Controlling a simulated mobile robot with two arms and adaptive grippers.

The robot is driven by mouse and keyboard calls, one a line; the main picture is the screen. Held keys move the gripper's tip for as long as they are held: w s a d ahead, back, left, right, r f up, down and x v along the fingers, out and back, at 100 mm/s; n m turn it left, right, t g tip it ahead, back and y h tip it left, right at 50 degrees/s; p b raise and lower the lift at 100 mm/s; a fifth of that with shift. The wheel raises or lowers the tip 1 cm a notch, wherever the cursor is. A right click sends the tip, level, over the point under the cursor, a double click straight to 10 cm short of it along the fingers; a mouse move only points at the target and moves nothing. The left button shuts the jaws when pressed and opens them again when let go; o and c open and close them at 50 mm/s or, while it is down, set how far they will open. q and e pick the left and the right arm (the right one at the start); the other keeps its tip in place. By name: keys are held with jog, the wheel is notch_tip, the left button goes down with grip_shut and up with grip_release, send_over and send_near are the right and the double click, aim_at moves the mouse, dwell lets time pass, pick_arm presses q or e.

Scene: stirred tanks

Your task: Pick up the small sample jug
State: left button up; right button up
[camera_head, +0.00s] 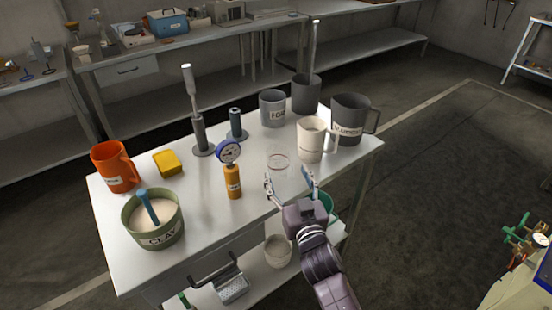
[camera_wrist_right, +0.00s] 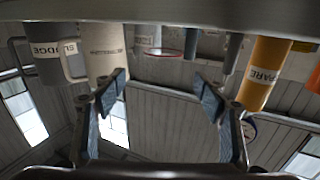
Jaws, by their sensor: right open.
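A small cream jug with a label and a handle on its right (camera_head: 311,139) stands upright on the table; it is at the upper left in the right wrist view (camera_wrist_right: 102,48). Left of it is a clear vessel with a thin reddish ring (camera_head: 278,162), whose ring shows near the top middle of the wrist view (camera_wrist_right: 165,53). No readable label settles which is the sample jug. My right gripper (camera_head: 289,178) is open and empty, just in front of the clear vessel and near the cream jug, apparently touching neither. My left gripper is out of view.
On the table (camera_head: 215,222) are a dark labelled jug (camera_head: 350,118), grey vessels behind (camera_head: 272,108), an orange bottle with a gauge (camera_head: 233,182), an orange jug (camera_head: 115,166), a yellow block (camera_head: 167,163), a clay tub (camera_head: 153,225) and upright tools. The front right tabletop is fairly clear.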

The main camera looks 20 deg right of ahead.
aim_at(281, 164)
jog(key=shift+w, duration=1)
jog(key=shift+w+r, duration=0.2)
jog(key=shift+w, duration=0.3)
jog(key=w, duration=0.3)
jog(key=w+p, duration=0.1)
jog(key=shift+w+f, duration=0.15)
jog(key=shift+f, duration=0.15)
jog(key=shift+w, duration=0.25)
jog(key=shift+c, duration=0.3)
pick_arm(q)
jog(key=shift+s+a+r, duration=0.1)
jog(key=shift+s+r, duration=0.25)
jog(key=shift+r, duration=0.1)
pick_arm(e)
jog(key=c, duration=1.2)
jog(key=shift+r, duration=0.1)
